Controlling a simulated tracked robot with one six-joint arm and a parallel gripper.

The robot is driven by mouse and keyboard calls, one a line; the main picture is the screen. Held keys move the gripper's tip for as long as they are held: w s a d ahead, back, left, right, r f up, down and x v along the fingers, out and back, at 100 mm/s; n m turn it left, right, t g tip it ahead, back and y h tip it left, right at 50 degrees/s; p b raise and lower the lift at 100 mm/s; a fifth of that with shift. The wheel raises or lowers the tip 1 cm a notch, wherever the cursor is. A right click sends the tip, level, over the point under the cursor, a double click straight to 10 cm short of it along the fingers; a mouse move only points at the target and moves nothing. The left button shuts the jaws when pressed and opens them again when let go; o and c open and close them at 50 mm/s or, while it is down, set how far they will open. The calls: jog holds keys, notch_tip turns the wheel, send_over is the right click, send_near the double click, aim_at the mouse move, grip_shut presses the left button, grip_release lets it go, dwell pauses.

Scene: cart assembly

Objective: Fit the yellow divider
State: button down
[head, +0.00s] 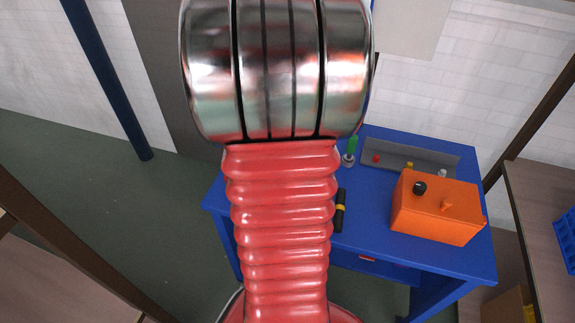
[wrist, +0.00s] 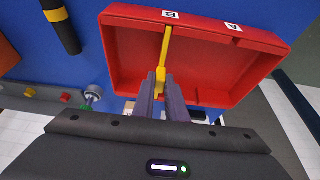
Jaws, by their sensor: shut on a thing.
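In the wrist view, a red open box (wrist: 125,65) lies on the blue table. Its far rim carries labels B and A. The yellow divider (wrist: 165,50) is a thin strip, seen nearly edge-on, reaching from my gripper (wrist: 162,85) toward the rim at label B. My gripper is shut on the divider's near end, over the near side of the box. I cannot tell whether the divider is down inside the box or just above it. In the head view my arm hides the gripper, the red box and the divider.
On the blue table (head: 370,222) stand an orange box (head: 432,215), a grey tray (head: 390,155) with small coloured parts, a green-handled tool (head: 352,146) and a black cylinder with a yellow band (head: 340,212). A wooden bench (head: 540,210) is at the right.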

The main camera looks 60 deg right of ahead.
jog(key=c, duration=1.7)
grip_release()
jog(key=shift+r, duration=0.1)
jog(key=shift+v, duration=6.75)
jog(key=shift+w, duration=0.1)
